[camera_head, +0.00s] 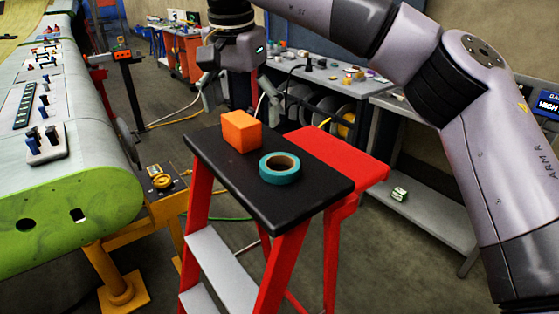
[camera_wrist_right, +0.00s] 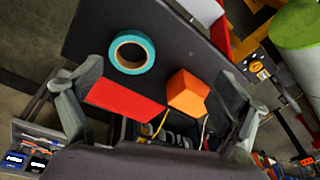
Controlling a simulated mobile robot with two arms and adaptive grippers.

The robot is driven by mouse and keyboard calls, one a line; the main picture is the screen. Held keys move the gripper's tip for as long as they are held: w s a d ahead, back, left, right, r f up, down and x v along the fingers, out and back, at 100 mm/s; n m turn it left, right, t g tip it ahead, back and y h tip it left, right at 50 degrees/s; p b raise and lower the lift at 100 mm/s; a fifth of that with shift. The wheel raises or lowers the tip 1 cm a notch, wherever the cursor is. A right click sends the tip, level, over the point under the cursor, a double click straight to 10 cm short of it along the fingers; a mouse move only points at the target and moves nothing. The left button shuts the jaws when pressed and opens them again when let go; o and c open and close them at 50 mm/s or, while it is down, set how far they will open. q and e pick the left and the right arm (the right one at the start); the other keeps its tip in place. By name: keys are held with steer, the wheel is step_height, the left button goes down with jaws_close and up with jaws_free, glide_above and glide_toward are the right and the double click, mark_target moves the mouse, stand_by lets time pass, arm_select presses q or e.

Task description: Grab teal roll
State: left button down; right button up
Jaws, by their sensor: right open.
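The teal roll (camera_head: 280,178) lies flat on the black top of a red step stool (camera_head: 237,183), near the middle of the right half. It also shows in the right wrist view (camera_wrist_right: 151,55), beyond the fingertips. An orange block (camera_head: 241,132) sits beside it, to its upper left; the wrist view shows the block (camera_wrist_right: 187,94) closer to my right finger. My right gripper (camera_head: 243,97) hangs above the far edge of the stool top, behind the block. Its fingers are apart with nothing between them. The roll is fully visible and untouched. My left gripper is not in view.
A green-edged wing section (camera_head: 90,205) on a yellow stand is at the left. A grey workbench (camera_head: 335,80) with tools and spools stands behind the stool. My right arm crosses the upper right. The stool top around the roll is clear except for the block.

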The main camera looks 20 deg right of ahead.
steer(key=d+r+h, duration=0.1)
steer(key=d+r, duration=0.2)
steer(key=d, duration=0.1)
steer(key=p, duration=0.1)
glide_toward(279, 159)
steer(key=shift+s+a+f+m+h, duration=0.2)
steer(key=shift+s+f+m+h, duration=0.1)
steer(key=shift+s+f, duration=0.65)
steer(key=shift+f, duration=0.5)
steer(key=p+x, duration=0.2)
steer(key=x, duration=0.2)
steer(key=shift+s+d+f, duration=0.1)
steer(key=shift+s+f, duration=0.05)
steer(key=shift+d+f, duration=0.1)
steer(key=shift+f, duration=0.35)
steer(key=shift+c, duration=0.8)
steer(key=c, duration=1.1)
steer(key=shift+r, duration=0.15)
